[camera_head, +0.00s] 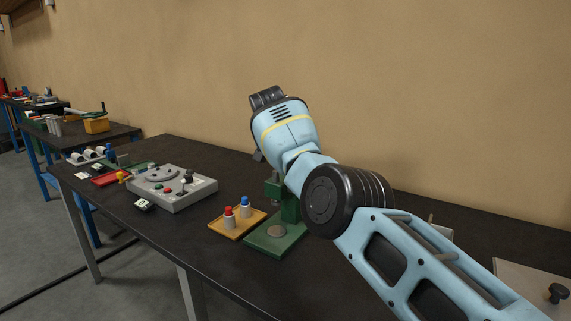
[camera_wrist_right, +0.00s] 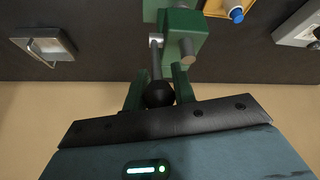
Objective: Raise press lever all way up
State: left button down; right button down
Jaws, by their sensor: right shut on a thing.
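The green press (camera_head: 276,240) stands on the dark table in the head view, its upper part partly covered by my right arm. In the right wrist view the press body (camera_wrist_right: 184,40) is at the top centre. Its lever is a thin grey rod (camera_wrist_right: 156,62) ending in a black ball knob (camera_wrist_right: 159,94). My right gripper (camera_wrist_right: 159,92) has its two green fingers on either side of the knob and is shut on it. In the head view my right gripper's fingers are hidden. My left gripper is not in view.
A small orange tray (camera_head: 228,232) with red-topped and blue-topped pegs sits left of the press. A grey control box (camera_head: 188,198) with a round dial is further left. A grey plate with a black knob (camera_head: 558,293) is at the right. A wall (camera_head: 430,90) rises behind the table.

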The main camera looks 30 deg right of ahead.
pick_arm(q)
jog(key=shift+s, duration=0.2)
pick_arm(e)
jog(key=shift+d+r, duration=0.25)
jog(key=c, duration=1.3)
grip_release()
jog(key=shift+c, duration=0.2)
jog(key=shift+o, duration=0.9)
jog(key=shift+f, duration=0.2)
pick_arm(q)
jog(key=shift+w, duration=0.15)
pick_arm(e)
jog(key=shift+a, duration=0.1)
jog(key=shift+a+r, duration=0.1)
jog(key=shift+r, duration=0.15)
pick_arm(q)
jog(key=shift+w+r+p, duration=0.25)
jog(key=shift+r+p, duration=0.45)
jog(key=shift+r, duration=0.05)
pick_arm(e)
jog(key=v, duration=0.7)
